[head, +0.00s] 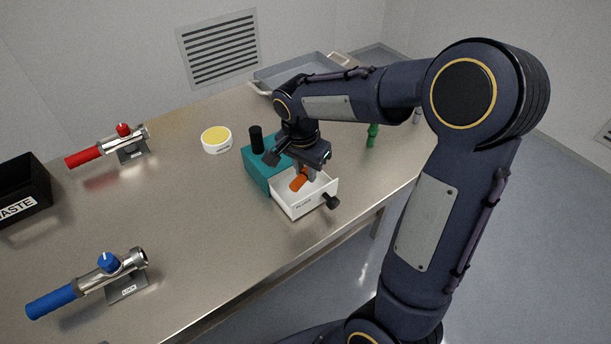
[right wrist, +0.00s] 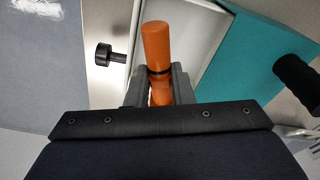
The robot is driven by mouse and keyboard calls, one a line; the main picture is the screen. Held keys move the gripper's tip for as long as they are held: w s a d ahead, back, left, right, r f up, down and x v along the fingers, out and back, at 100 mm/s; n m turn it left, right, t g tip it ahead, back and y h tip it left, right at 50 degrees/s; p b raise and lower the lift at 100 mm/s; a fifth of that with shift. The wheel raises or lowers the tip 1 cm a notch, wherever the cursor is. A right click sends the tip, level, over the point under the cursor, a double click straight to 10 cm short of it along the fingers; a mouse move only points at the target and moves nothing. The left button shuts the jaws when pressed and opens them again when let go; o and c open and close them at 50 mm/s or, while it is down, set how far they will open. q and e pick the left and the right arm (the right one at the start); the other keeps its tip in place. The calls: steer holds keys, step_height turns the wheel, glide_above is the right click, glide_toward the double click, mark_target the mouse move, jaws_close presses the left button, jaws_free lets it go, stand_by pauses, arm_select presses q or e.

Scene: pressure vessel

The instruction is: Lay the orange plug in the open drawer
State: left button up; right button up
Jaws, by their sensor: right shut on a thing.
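The orange plug (head: 299,180) is held in my right gripper (head: 305,174), over the open white drawer (head: 297,206) of the teal box (head: 256,171). In the right wrist view the plug (right wrist: 158,45) sticks out between the two fingers of my right gripper (right wrist: 160,85), which are shut on it. Part of the drawer (right wrist: 185,30) shows behind the plug, with its black knob (right wrist: 103,54) to the left. I cannot tell whether the plug touches the drawer floor. My left gripper is not in view.
A black cylinder (head: 256,139) stands on the teal box. A white round tub (head: 216,139) with a yellow top, red-handled (head: 84,157) and blue-handled (head: 52,301) fittings and a black waste bin (head: 24,187) are to the left. A green item (head: 372,135) and grey tray (head: 298,69) are behind.

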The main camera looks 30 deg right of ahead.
mark_target(305, 171)
step_height(305, 171, down, 4)
steer(key=shift+w+d+r, duration=0.1)
steer(key=shift+w+r, duration=0.05)
steer(key=shift+r, duration=0.05)
steer(key=shift+f+b, duration=0.6)
